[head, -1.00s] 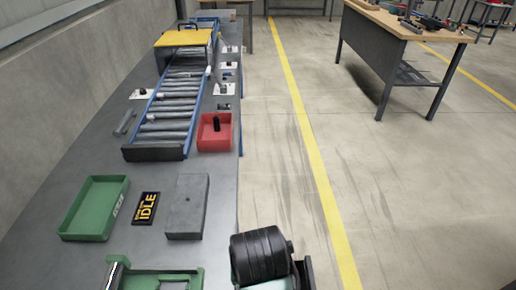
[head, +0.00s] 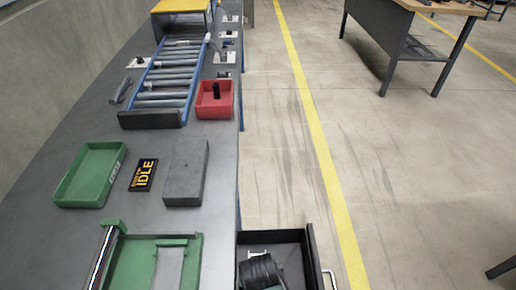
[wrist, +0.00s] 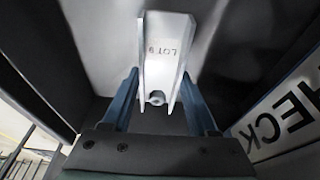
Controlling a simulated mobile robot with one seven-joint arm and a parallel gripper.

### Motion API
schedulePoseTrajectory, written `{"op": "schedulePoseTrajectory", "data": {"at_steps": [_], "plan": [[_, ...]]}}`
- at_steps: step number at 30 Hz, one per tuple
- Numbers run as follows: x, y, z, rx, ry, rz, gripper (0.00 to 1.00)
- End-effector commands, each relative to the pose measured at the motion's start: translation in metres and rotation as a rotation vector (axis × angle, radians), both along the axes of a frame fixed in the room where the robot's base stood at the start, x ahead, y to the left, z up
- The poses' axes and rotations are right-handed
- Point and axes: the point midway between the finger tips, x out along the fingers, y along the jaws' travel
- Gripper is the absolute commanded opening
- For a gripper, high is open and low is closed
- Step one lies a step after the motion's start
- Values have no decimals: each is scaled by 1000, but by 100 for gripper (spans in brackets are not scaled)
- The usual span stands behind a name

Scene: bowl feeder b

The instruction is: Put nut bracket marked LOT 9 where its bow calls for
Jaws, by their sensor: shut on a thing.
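In the wrist view, a pale grey metal bracket (wrist: 163,52) marked "LOT 9" has two side flanges and a small round nut-like part at its near end. My gripper (wrist: 160,90) is shut on it, with one blue finger on each side. The bracket is within a dark open drawer (wrist: 245,65); I cannot tell whether it touches the floor. The drawer (head: 311,243) also shows at the table's right edge in the head view, where my arm hides part of it. A small pale piece shows inside there, too small to identify. The bracket's bow cannot be made out.
A white label reading "CHECK" (wrist: 285,115), upside down, is close on the right.

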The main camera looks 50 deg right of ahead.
Motion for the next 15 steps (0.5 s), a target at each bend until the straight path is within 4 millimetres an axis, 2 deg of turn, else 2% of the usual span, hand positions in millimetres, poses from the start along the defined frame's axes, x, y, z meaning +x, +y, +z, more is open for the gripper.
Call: {"op": "schedulePoseTrajectory", "data": {"at_steps": [1, 5, 15], "plan": [[-1, 0, -11, 2, 3, 0, 0], [0, 0, -27, 1, 2, 0, 0], [0, 0, -30, 0, 0, 0, 0]]}}
